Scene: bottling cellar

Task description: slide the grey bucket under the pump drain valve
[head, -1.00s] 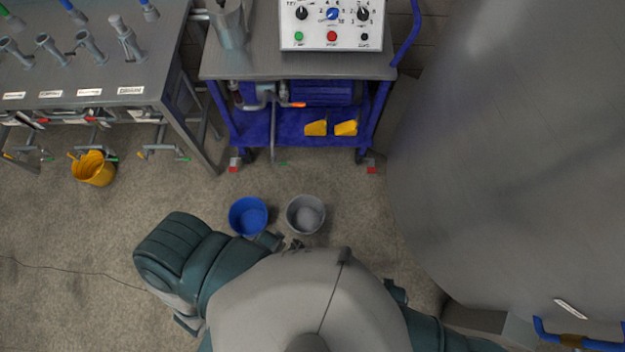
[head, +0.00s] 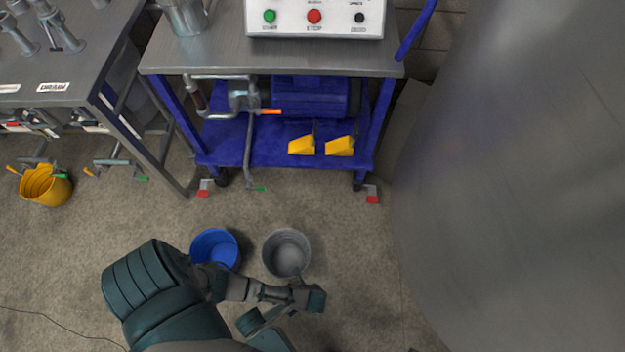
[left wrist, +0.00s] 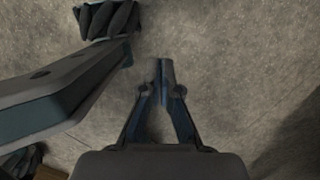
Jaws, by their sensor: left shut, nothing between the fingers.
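The grey bucket (head: 287,253) stands upright and empty on the floor, right of a blue bucket (head: 215,248). Both stand in front of the blue trolley (head: 270,148). The pump's blue motor (head: 312,96) sits on its lower shelf, with pipework (head: 240,97) and an orange lever (head: 270,111) on the left. A grey pipe (head: 250,150) drops from there to a green-tipped end (head: 259,188) near the floor, behind and left of the grey bucket. My left arm reaches in just before the buckets. My left gripper (left wrist: 165,70) is shut and empty over bare floor in the left wrist view.
Trolley castors with red pedals (head: 372,195) stand at its front corners. A large steel tank (head: 510,180) fills the right. A yellow bucket (head: 45,187) stands under the left bench (head: 75,75). Floor between buckets and trolley is clear. A thin cable (head: 60,330) lies lower left.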

